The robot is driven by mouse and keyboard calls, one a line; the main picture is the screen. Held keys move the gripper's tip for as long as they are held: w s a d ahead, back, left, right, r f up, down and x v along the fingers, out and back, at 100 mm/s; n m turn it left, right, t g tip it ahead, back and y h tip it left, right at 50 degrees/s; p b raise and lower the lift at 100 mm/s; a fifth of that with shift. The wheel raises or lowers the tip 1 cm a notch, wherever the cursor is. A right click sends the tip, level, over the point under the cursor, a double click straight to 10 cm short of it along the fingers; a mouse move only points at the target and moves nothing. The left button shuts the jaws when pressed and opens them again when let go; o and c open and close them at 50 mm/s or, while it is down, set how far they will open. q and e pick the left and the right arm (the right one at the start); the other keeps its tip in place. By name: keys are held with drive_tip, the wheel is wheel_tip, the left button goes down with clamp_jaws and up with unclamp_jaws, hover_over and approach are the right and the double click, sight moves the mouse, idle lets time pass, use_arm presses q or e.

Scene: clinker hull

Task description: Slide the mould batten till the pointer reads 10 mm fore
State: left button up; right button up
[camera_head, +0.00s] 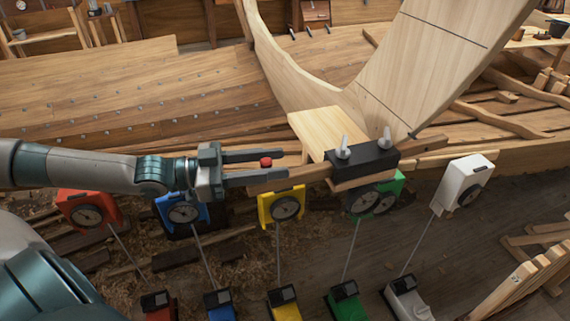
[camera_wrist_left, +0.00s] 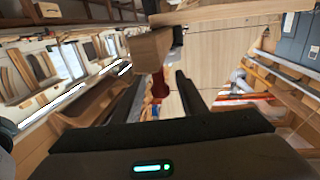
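My left gripper (camera_head: 284,165) reaches in from the left in the head view, with its two dark fingers apart. A small red knob (camera_head: 265,162) lies between the fingers in that view; I cannot tell whether either finger touches it. The wooden batten (camera_head: 290,180) runs from near the fingers to a black clamp block (camera_head: 362,161) with two pale wing handles. In the left wrist view the red knob (camera_wrist_left: 159,86) shows between the open fingers (camera_wrist_left: 161,78), below the batten's end (camera_wrist_left: 150,48). No pointer reading is legible. My right gripper is not in view.
Dial gauges on rods stand along the front: red (camera_head: 88,213), blue (camera_head: 183,212), yellow (camera_head: 282,207), green (camera_head: 392,190) and white (camera_head: 464,185). A pale mould board (camera_head: 420,55) rises behind the clamp. Planked hull (camera_head: 140,95) fills the back left.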

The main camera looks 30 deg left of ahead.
use_arm(q)
drive_tip(key=shift+w+d, duration=0.2)
drive_tip(key=shift+w, duration=0.05)
drive_tip(key=shift+x, duration=1.2)
drive_tip(key=shift+d, duration=0.1)
